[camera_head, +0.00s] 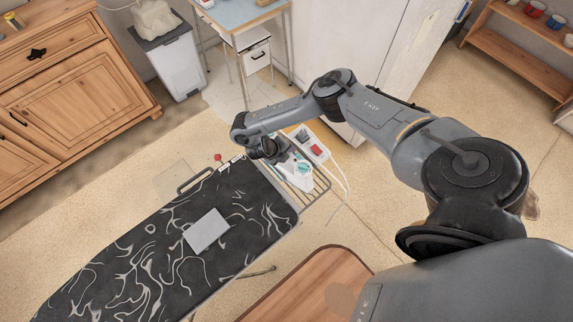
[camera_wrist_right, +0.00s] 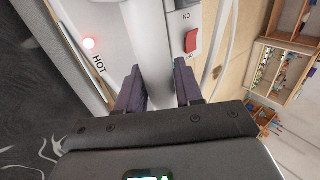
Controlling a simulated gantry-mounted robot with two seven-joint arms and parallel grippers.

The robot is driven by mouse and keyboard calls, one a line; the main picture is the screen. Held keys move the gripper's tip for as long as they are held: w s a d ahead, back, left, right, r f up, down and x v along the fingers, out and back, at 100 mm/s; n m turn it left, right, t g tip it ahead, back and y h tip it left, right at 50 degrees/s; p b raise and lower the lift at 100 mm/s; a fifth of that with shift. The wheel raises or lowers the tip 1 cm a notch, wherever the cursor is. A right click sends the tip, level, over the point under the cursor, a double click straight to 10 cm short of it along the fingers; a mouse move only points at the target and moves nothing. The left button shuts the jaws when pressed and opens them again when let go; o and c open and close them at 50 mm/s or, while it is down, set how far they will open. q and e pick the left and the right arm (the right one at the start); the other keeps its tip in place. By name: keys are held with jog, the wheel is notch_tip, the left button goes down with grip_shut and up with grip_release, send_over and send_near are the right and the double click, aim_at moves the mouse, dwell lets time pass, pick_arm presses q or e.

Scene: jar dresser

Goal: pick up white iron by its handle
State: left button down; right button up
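The white iron (camera_head: 294,173), with a teal patch, rests on the wire rack at the right end of the ironing board (camera_head: 160,240). My right gripper (camera_head: 282,159) reaches down over the iron and partly hides it. In the right wrist view, the two dark fingers (camera_wrist_right: 160,85) stand a little apart, and a smooth white part of the iron (camera_wrist_right: 150,40) fills the gap between them. They appear closed on its handle, but the contact is not fully visible. My left gripper is in neither view.
A white panel with a red switch (camera_head: 316,150) lies just beyond the iron, its cable trailing right. A red light (camera_wrist_right: 89,43) and a HOT label sit beside the rack. A grey square (camera_head: 206,231) lies on the board. A wooden table (camera_head: 290,290) stands in front.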

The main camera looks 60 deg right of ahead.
grip_shut()
jog(key=shift+r, duration=0.1)
dwell(0.9)
